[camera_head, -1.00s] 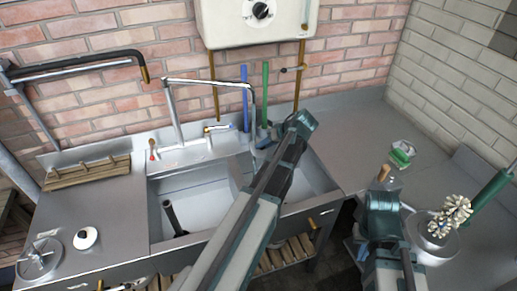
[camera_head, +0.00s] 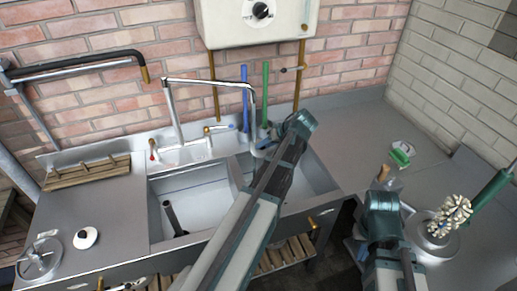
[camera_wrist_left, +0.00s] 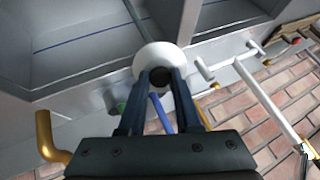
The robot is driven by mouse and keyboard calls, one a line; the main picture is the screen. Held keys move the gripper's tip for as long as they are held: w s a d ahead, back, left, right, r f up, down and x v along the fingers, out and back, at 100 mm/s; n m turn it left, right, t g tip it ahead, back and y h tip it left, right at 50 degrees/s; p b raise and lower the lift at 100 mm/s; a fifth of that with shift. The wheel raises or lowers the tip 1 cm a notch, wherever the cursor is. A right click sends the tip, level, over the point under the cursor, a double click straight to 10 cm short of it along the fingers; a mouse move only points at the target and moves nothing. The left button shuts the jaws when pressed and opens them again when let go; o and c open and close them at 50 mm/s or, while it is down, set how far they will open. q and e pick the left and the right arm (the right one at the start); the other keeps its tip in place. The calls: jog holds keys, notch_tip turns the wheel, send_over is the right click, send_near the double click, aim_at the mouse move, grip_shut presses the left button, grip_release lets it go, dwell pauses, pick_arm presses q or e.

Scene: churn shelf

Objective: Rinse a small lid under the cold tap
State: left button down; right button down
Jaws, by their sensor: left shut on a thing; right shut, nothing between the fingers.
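My left gripper (camera_head: 264,141) is at the back of the sink, right of the tap. In the left wrist view it (camera_wrist_left: 160,84) is shut on a small white round lid (camera_wrist_left: 151,50) with a dark centre. The lid is hidden in the head view. The tall chrome spout (camera_head: 178,110) bends over from the sink's back ledge. A red-marked tap (camera_head: 153,151) is at its left, and a lever tap with a blue end (camera_head: 222,127) is at its right. No running water is visible. My right gripper (camera_head: 384,200) is shut and empty near the right counter; its fingertips are hard to make out.
The sink has a left basin (camera_head: 196,208) with an upright dark pipe and a right basin. Another white lid (camera_head: 86,237) with a dark knob and a metal lid (camera_head: 40,260) lie on the left drainer. A bottle, green-topped tub (camera_head: 401,153) and brush (camera_head: 455,212) stand right.

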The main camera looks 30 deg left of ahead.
dwell(0.3)
pick_arm(q)
jog(key=s+d+r+p, duration=0.5)
jog(key=s+d, duration=0.1)
jog(key=d, duration=0.1)
jog(key=shift+s+d, duration=0.25)
jog(key=shift+d, duration=0.05)
dwell(0.7)
